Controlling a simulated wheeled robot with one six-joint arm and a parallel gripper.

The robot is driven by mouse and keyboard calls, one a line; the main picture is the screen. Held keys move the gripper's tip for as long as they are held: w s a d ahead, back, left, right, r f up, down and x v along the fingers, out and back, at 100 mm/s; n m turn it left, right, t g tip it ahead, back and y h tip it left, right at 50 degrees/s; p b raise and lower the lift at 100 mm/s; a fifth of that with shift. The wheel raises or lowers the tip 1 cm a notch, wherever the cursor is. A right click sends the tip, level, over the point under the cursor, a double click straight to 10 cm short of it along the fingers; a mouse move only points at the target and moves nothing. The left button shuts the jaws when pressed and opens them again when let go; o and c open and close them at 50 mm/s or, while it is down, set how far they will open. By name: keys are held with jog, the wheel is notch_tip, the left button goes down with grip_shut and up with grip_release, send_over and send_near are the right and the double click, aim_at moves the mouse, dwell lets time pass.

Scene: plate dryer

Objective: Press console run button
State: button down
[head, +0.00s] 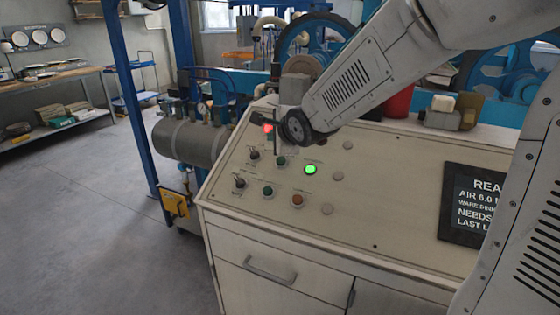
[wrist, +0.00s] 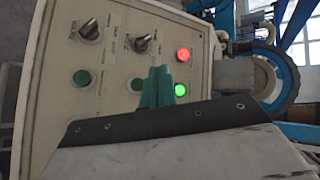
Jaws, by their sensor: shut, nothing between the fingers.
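The console (head: 235,195) has a sloped cream panel with small labels too blurred to read. A lit green button (head: 310,169) and a lit red lamp or button (head: 268,128) show on it. Dark green buttons (head: 281,161) (head: 267,190) sit to the left and below. I cannot tell by label which one is the run button. My gripper (head: 275,150) is shut and empty, its fingers pointing down over the upper panel. In the wrist view its teal fingertips (wrist: 157,80) appear just left of the lit green button (wrist: 181,90), partly overlapping its edge. Contact cannot be told.
Two black selector switches (head: 254,155) (head: 240,183) stick up at the panel's left. An orange button (head: 297,200) and pale round caps (head: 338,176) sit nearby. A grey tank (head: 188,138) is behind left. The floor at left is clear.

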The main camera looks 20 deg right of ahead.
jog(key=shift+w+d+f, duration=0.5)
jog(key=shift+f, duration=0.75)
jog(key=shift+w+d+f, duration=0.5)
jog(key=shift+w+f, duration=0.05)
jog(key=shift+f, duration=0.65)
jog(key=shift+w+d+f, duration=0.5)
jog(key=shift+f, duration=0.75)
jog(key=shift+f, duration=0.1)
jog(key=shift+w+d+f, duration=0.1)
jog(key=shift+d+f, duration=0.05)
jog(key=shift+f, duration=0.1)
jog(key=shift+w+d+f, duration=0.2)
jog(key=shift+f, duration=0.2)
jog(key=shift+r, duration=0.1)
jog(key=shift+s+a+r, duration=0.35)
jog(key=shift+r, duration=0.3)
jog(key=shift+r, duration=0.1)
jog(key=r, duration=0.1)
jog(key=s+a+r, duration=0.1)
jog(key=r, duration=0.2)
jog(key=shift+s+a, duration=0.4)
